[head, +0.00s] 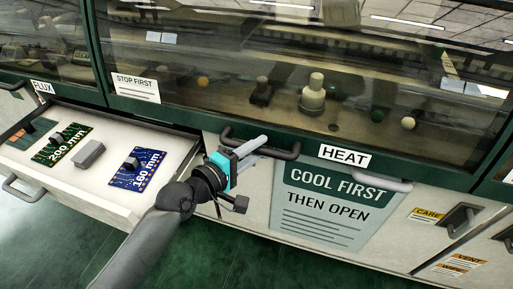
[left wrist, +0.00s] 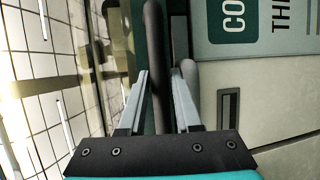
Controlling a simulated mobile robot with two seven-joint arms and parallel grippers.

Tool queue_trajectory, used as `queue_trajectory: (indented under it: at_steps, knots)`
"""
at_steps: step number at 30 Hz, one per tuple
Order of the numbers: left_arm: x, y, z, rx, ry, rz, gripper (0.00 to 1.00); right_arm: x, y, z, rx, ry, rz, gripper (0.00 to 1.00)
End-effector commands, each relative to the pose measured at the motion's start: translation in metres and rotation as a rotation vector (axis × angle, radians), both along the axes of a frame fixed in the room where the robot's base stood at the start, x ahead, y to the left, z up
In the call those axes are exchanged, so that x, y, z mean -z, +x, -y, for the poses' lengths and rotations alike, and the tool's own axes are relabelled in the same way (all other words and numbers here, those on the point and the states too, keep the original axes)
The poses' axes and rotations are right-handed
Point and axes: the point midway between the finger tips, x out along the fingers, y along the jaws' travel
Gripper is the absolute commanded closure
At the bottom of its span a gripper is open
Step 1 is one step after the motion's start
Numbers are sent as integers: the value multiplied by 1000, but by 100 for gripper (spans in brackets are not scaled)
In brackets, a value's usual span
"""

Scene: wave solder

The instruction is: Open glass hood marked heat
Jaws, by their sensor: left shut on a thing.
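The glass hood marked HEAT (head: 300,85) spans the upper middle of the head view, with its green lower rail down against the cabinet front. Its white HEAT label (head: 344,156) sits on that rail. A dark bar handle (head: 285,154) hangs at the rail, left of the label. My left gripper (head: 258,146) is at this handle in the head view. In the left wrist view its two fingers (left wrist: 160,95) lie on either side of the dark bar (left wrist: 157,35), shut on it. My right gripper is not in view.
A sign (head: 333,205) below reads COOL FIRST THEN OPEN. A light grey bar (head: 380,184) sits right of the label. An open drawer (head: 105,192) with marked boards stands left, close to my left arm. A STOP FIRST card (head: 136,87) is on the glass.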

Motion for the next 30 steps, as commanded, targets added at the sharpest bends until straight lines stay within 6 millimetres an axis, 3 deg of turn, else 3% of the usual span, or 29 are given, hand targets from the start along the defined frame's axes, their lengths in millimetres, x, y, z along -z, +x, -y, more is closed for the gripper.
queue_trajectory:
  at_steps: [9, 30]
  knots:
    - [1, 0, 0, 0, 1, -2, 100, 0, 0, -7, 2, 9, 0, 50]
    - [-7, 0, 0, 0, 1, -2, 100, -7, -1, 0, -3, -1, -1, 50]
